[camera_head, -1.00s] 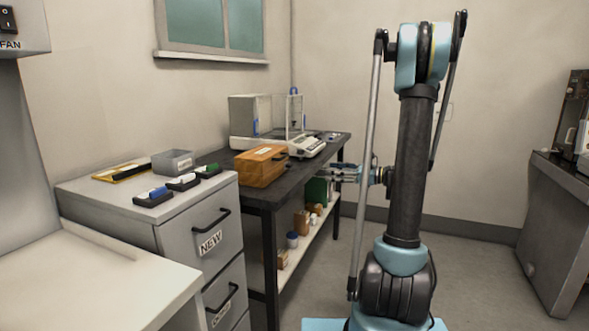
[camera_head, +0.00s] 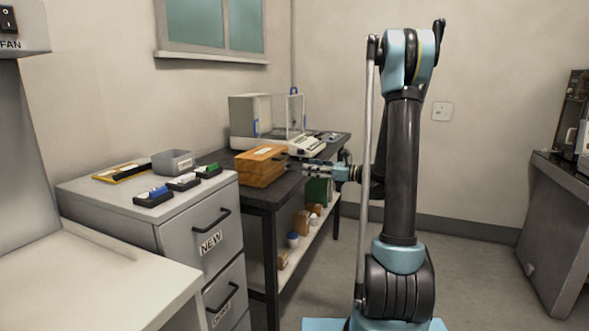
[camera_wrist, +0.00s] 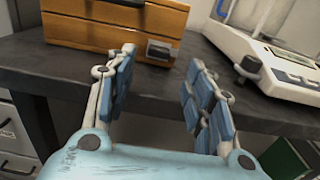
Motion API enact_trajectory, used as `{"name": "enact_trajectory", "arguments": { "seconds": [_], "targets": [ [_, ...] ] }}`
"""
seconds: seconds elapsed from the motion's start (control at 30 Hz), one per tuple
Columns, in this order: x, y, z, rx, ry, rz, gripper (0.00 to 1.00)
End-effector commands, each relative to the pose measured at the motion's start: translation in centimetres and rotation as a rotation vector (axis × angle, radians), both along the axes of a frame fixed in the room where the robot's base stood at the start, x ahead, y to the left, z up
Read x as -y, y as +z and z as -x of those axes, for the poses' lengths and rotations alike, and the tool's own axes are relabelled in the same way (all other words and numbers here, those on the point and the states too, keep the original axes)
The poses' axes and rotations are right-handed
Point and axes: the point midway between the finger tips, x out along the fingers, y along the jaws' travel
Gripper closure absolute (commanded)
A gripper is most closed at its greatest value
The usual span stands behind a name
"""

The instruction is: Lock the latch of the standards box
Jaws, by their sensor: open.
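The standards box (camera_head: 259,167) is an orange-brown wooden box with a shut lid, standing on the dark table beside the balance. In the wrist view the box (camera_wrist: 82,33) fills the upper left, with a small grey metal latch (camera_wrist: 159,50) low on its front face. Whether the latch is locked I cannot tell. My gripper (camera_wrist: 160,72) is open and empty, its blue-padded fingers pointing toward the box front, with the latch ahead between and beyond the fingertips. In the head view my gripper (camera_head: 312,169) is at the table's right edge, just right of the box.
A balance with a glass shield (camera_head: 275,122) stands behind the box; its white body (camera_wrist: 262,62) is right of my gripper in the wrist view. The dark table's front edge (camera_wrist: 262,119) runs below my fingers. A grey drawer cabinet (camera_head: 188,232) stands nearer, at left.

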Motion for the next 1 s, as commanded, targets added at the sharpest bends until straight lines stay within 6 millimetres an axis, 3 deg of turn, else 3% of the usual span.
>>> {"name": "enact_trajectory", "arguments": {
  "seconds": [0.3,0.5,0.93,1.0],
  "targets": [
    [-4.5,0.0,-1.6,0.0,0.003,0.0,0.52],
    [-6.4,0.0,-2.3,0.0,0.001,0.0,0.52],
    [-7.0,0.0,-2.5,0.0,0.0,0.0,0.52],
    [-7.0,0.0,-2.5,0.0,0.0,0.0,0.65]
  ]
}}
